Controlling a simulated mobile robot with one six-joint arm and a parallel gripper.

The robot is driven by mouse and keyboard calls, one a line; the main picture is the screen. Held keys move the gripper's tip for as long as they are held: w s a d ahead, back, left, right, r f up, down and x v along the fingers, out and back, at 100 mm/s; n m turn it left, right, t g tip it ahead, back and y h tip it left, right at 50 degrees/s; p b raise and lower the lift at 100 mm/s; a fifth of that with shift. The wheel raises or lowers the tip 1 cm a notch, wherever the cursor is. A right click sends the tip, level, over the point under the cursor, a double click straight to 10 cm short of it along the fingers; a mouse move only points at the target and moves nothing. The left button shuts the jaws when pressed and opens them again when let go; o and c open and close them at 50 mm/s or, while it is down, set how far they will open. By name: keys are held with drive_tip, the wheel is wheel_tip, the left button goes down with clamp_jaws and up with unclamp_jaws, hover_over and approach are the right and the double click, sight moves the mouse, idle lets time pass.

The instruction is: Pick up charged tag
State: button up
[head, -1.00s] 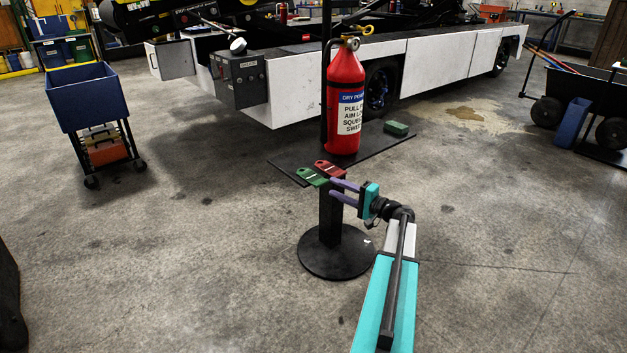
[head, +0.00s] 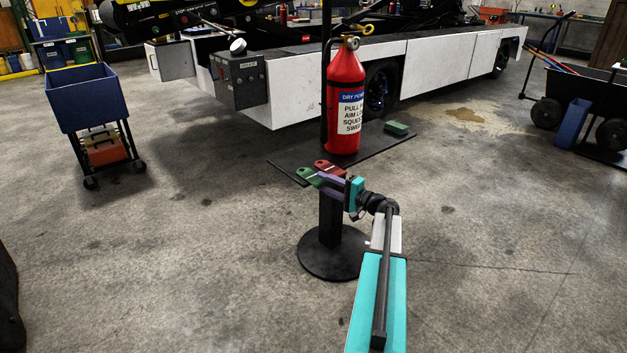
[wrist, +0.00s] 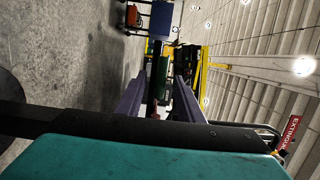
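A green tag (head: 309,176) and a red tag (head: 328,167) lie side by side on top of a black post stand (head: 331,226) in front of the fire extinguisher. Their lettering is too small to read, so I cannot tell by text which is the charged one. My gripper (head: 323,183) comes from the right, its purple fingers at the green tag. In the wrist view the green tag (wrist: 157,82) shows between the two spread fingers, with gaps beside it. Whether a finger touches it is unclear. A small red patch (wrist: 155,113) shows nearer the palm.
A blue cart (head: 87,100) stands left, the white belt loader (head: 430,68) behind. The floor around the stand is clear.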

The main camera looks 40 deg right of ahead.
drive_tip(key=shift+c, duration=0.4)
clamp_jaws()
